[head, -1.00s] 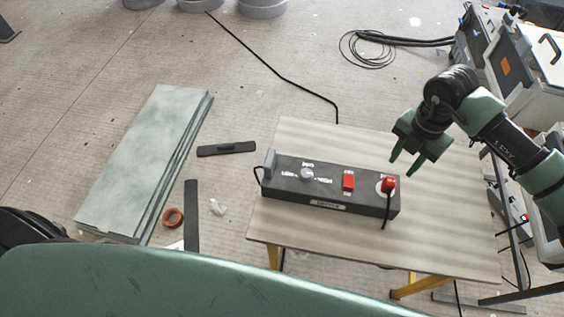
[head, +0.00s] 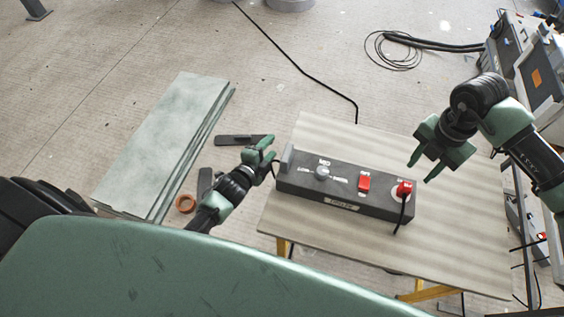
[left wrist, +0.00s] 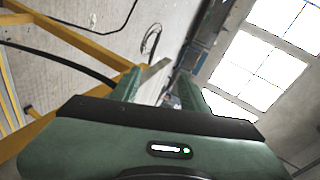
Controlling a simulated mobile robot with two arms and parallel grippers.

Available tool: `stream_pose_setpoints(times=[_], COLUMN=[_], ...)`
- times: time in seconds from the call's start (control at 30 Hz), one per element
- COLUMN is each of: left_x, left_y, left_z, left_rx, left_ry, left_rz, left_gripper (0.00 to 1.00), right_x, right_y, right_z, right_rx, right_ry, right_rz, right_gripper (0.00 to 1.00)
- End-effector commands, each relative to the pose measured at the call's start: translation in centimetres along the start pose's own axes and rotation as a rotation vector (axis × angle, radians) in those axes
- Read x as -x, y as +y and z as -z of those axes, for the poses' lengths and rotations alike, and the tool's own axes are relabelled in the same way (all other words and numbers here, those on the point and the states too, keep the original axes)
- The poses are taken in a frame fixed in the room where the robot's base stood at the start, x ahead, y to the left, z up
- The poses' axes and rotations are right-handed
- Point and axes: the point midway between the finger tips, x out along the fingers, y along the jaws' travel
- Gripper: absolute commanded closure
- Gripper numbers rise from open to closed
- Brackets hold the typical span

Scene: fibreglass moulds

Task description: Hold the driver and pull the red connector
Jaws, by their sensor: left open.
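The driver (head: 335,201) is a dark grey box lying on the table, with a knob, a red switch and a label on its front. The red connector (head: 404,187) is plugged in at its right end, with a black cable hanging down from it. My left gripper (head: 270,150) is open and empty, just off the driver's left end and apart from it. Its open fingers also show in the left wrist view (left wrist: 160,92). My right gripper (head: 420,172) is above the table, close to the red connector and seemingly not touching it. Its fingers are apart with nothing between them.
The driver stands on a light wooden table (head: 458,235) with yellow legs. Cases (head: 540,75) stand at the right.

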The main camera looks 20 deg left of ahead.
Motion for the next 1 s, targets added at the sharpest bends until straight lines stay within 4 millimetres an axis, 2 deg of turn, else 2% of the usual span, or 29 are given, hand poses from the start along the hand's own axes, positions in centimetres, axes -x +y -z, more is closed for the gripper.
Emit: stream_pose_setpoints(times=[0.03,0.2,0.3,0.37,0.5,0.63,0.73,0.83,1.0], left_x=[-0.2,0.7,2.9,4.2,7.3,9.7,11.1,11.8,10.6], left_y=[-3.3,-12.9,-16.6,-16.0,-10.9,-7.0,-5.3,-4.6,-4.5], left_z=[0.8,3.9,6.6,8.0,9.6,10.0,10.1,10.0,9.9], left_rx=[-0.069,-0.371,-0.668,-0.862,-1.267,-1.528,-1.653,-1.722,-1.75], left_ry=[0.018,0.043,0.013,-0.023,-0.101,-0.143,-0.161,-0.171,-0.177], left_rz=[0.063,0.258,0.346,0.338,0.206,0.078,0.009,-0.029,-0.041], left_gripper=[0.55,0.55,0.55,0.55,0.55,0.55,0.55,0.55,0.55], right_x=[0.0,0.0,0.0,0.0,0.0,0.0,0.0,0.0,0.0], right_y=[0.0,0.0,0.0,0.0,0.0,0.0,0.0,0.0,0.0], right_z=[0.0,0.0,0.0,0.0,0.0,0.0,0.0,0.0,0.0], right_rx=[0.0,0.0,0.0,0.0,0.0,0.0,0.0,0.0,0.0], right_ry=[0.0,0.0,0.0,0.0,0.0,0.0,0.0,0.0,0.0], right_rz=[0.0,0.0,0.0,0.0,0.0,0.0,0.0,0.0,0.0], right_gripper=[0.64,0.64,0.64,0.64,0.64,0.64,0.64,0.64,0.64])
